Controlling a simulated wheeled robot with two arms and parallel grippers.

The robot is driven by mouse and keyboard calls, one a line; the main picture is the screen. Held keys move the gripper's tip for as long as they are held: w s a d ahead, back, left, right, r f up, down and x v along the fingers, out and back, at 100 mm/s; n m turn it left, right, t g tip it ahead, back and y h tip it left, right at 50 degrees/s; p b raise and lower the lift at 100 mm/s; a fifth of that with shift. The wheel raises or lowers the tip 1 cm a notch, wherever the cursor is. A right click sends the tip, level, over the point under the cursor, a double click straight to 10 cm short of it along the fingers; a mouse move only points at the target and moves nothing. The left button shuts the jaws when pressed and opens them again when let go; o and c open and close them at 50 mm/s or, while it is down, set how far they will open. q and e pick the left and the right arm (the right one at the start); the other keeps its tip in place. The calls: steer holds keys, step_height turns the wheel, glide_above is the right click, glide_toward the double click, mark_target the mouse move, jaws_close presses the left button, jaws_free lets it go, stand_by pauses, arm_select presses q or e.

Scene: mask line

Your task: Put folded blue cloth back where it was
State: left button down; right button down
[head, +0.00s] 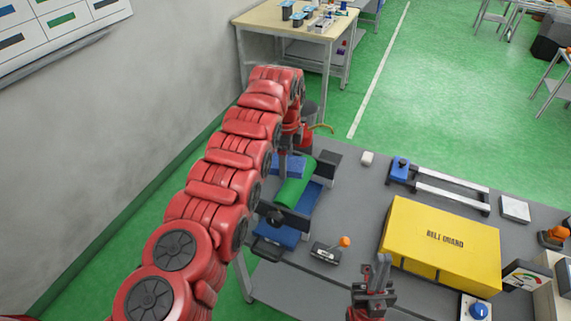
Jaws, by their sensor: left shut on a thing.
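My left gripper (283,160) reaches down from above and is shut on the folded blue cloth. The cloth's far side and what it rests on are partly hidden by the gripper and arm. My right gripper (374,274) is over the front of the bench, apart from the cloths, with nothing visible in it; its finger gap is unclear.
A dark stand with blue surfaces (280,236) is under and in front of the cloths. An orange-knobbed lever (329,251) and a yellow belt guard box (440,243) stand to the right. A blue-ended rail fixture (440,183) lies behind the box. My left arm hides the bench's left edge.

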arm_select(q)
steer(key=shift+a+r+n, duration=0.15)
steer(key=shift+a+n, duration=0.25)
steer(key=shift+n, duration=0.6)
steer(key=shift+w+r+n+b, duration=0.1)
steer(key=shift+n+b, duration=0.2)
steer(key=shift+n, duration=0.1)
steer(key=shift+a+r+n, duration=0.1)
steer(key=shift+a+n, duration=0.15)
steer(key=shift+n, duration=0.45)
steer(key=shift+a+n, duration=0.1)
steer(key=shift+n, duration=0.2)
steer(key=shift+w+a+r+n+b, duration=0.1)
steer(key=shift+a+r+n+b, duration=0.1)
steer(key=shift+n+b, duration=0.2)
steer(key=shift+n, duration=0.5)
steer(key=shift+a+r+n, duration=0.1)
steer(key=shift+a+n, duration=0.05)
steer(key=shift+n, duration=0.35)
